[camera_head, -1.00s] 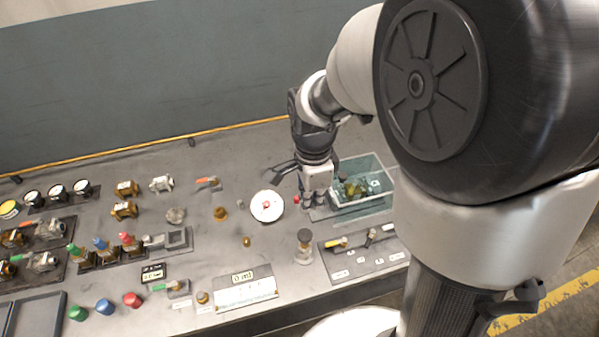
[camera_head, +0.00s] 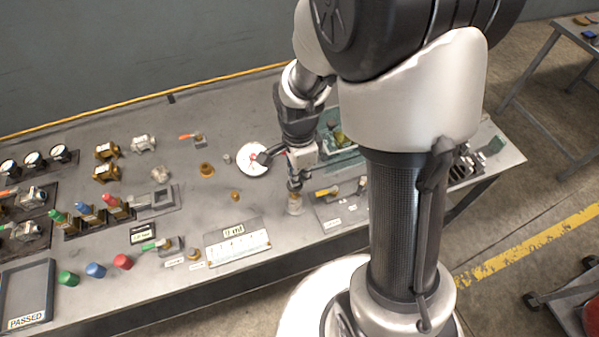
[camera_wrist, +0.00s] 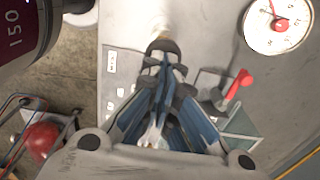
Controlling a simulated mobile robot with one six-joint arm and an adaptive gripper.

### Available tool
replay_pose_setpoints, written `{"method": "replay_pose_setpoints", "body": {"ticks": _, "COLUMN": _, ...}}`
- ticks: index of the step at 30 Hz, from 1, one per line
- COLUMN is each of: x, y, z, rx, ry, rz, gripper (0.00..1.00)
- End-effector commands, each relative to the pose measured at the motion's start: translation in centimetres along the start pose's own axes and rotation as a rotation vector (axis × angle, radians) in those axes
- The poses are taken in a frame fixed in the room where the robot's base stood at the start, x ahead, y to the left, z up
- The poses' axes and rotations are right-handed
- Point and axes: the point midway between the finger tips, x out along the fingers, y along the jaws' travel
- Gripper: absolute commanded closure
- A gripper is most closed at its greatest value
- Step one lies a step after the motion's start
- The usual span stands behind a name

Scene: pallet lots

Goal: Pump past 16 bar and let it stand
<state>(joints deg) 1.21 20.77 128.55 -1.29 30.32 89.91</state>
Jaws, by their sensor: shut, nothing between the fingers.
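The pressure gauge (camera_head: 253,158) is a round white dial with a red needle, lying on the bench left of my gripper. It also shows in the wrist view (camera_wrist: 278,24), top right; its figures are too small to read. My gripper (camera_head: 295,186) points down, shut and empty, directly above a short round post (camera_head: 294,206) that looks like the pump. In the wrist view the shut fingertips (camera_wrist: 166,62) are at the post's dark round top (camera_wrist: 162,46); whether they touch cannot be told. A red lever (camera_wrist: 240,84) stands right of the fingers.
A clear water tank (camera_head: 345,158) is partly hidden behind my arm. A plate with labels and a yellow-handled tool (camera_head: 327,191) lies right of the post. A labelled white card stand (camera_head: 237,243) is front left. Fittings and coloured caps fill the left bench.

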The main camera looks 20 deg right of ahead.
Motion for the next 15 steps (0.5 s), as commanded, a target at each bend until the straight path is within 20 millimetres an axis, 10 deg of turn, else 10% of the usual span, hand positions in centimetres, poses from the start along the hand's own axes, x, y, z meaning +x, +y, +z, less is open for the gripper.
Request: {"method": "replay_pose_setpoints", "body": {"ticks": 15, "x": 3.8, "y": 0.1, "z": 0.1, "rx": 0.000, "ry": 0.000, "rz": 0.001, "gripper": 1.00}}
